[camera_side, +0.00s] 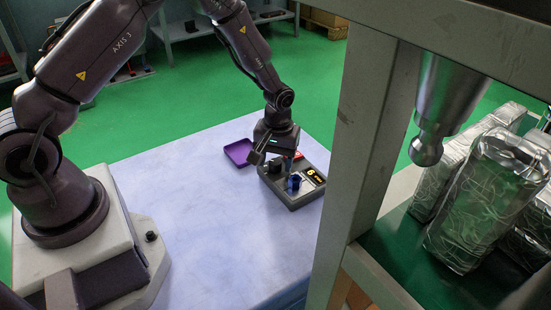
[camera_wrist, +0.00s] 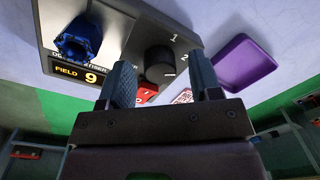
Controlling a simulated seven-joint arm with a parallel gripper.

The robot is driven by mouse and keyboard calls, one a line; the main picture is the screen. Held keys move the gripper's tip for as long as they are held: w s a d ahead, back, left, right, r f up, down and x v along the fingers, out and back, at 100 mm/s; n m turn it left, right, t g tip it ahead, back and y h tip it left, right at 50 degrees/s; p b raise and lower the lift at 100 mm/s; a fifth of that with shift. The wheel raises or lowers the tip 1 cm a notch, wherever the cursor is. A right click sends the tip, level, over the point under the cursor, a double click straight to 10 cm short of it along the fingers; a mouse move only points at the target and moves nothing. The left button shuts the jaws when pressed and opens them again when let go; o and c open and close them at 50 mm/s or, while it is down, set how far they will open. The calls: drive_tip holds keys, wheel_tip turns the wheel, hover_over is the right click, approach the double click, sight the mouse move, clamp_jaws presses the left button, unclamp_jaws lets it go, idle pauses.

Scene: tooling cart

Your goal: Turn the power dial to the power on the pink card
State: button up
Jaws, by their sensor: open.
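A grey control box (camera_side: 290,198) lies on the pale table. In the wrist view it carries a round black dial (camera_wrist: 160,62), with the numbers 1 and 2 printed beside it, and a blue knob (camera_wrist: 76,40). I cannot tell which one is the power dial. My gripper (camera_wrist: 162,76) is open, and its two fingers appear either side of the black dial; I see no clear contact. In the side view my gripper (camera_side: 268,150) is over the box's back left part. I cannot make out a pink card for certain.
The display (camera_wrist: 76,75) reads FIELD 9. A red part (camera_wrist: 147,92) and a small red-and-white printed piece (camera_wrist: 183,96) show behind the fingers. A purple tray (camera_side: 238,152) sits beside the box. A grey frame post (camera_side: 362,150) stands at right; the table's front is clear.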

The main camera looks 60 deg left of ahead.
drive_tip(key=c, duration=0.9)
drive_tip(key=shift+c, duration=0.2)
drive_tip(key=shift+m, duration=0.3)
drive_tip(key=m, duration=0.5)
drive_tip(key=shift+m, duration=0.4)
drive_tip(key=m, duration=0.5)
drive_tip(key=shift+r+m, duration=0.1)
drive_tip(key=shift+m, duration=0.3)
drive_tip(key=o, duration=0.9)
drive_tip(key=shift+o, duration=0.2)
